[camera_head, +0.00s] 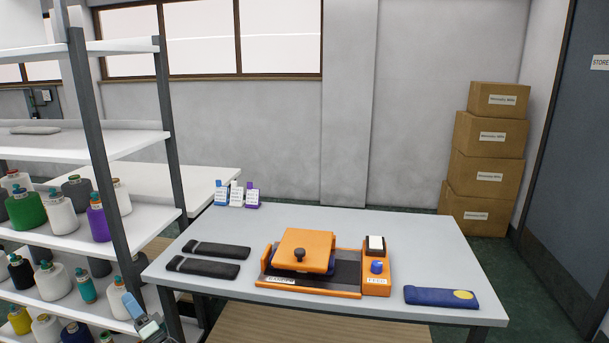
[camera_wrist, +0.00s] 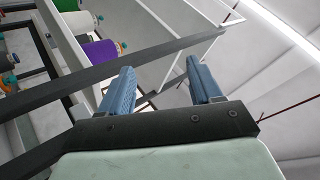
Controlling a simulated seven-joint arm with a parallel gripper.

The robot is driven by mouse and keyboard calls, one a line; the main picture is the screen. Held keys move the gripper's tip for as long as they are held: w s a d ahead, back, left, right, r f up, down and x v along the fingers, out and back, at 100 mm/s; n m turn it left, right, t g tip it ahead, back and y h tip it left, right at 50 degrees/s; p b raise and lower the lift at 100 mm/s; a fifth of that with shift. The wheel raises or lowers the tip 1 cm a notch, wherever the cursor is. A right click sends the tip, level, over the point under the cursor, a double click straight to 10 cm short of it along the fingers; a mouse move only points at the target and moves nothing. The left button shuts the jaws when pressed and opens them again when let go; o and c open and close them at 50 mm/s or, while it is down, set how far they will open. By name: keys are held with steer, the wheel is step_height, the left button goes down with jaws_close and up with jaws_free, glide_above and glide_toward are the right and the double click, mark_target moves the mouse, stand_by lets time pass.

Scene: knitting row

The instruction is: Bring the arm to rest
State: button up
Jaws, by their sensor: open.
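My gripper (camera_head: 140,312) shows at the lower left edge of the head view, in front of the shelf rack and beside the table's left front corner. In the wrist view its two blue ribbed fingers (camera_wrist: 160,82) stand well apart with nothing between them. The gripper is open and empty, tilted so that its camera looks up past the rack towards the ceiling. Most of the arm is out of view.
The rack (camera_head: 110,155) with cones of yarn stands close by. Boxes (camera_head: 490,135) are stacked at the back right.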

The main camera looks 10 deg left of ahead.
steer(key=w+d+f+m+t+h, duration=0.1)
steer(key=w+d+f+t+h, duration=0.1)
steer(key=w+d+f+h, duration=0.7)
steer(key=w+d+f+m+t+h, duration=0.1)
steer(key=w+d+f+h, duration=0.25)
steer(key=d+f, duration=1)
steer(key=s+d+f+n+g+h, duration=0.15)
steer(key=d+f+h, duration=0.25)
steer(key=d+f, duration=0.65)
steer(key=s+d+f+g+h, duration=0.15)
steer(key=d+f+h, duration=0.4)
steer(key=d, duration=0.85)
steer(key=s+d+f+g+h, duration=0.1)
steer(key=s+d+f+g, duration=0.4)
steer(key=s+d, duration=0.5)
steer(key=s+d+f+g+h, duration=0.25)
steer(key=s+d+f, duration=0.45)
steer(key=d, duration=0.5)
steer(key=s+d+r+n+g, duration=0.1)
steer(key=s+d+g, duration=0.3)
steer(key=s, duration=0.8)
steer(key=s+d+r+n+g, duration=0.1)
steer(key=s+d+r+g, duration=0.2)
steer(key=s, duration=0.9)
steer(key=shift+s+d+g+y, duration=0.25)
steer(key=shift+d+g+y, duration=0.2)
steer(key=shift+d+g, duration=0.65)
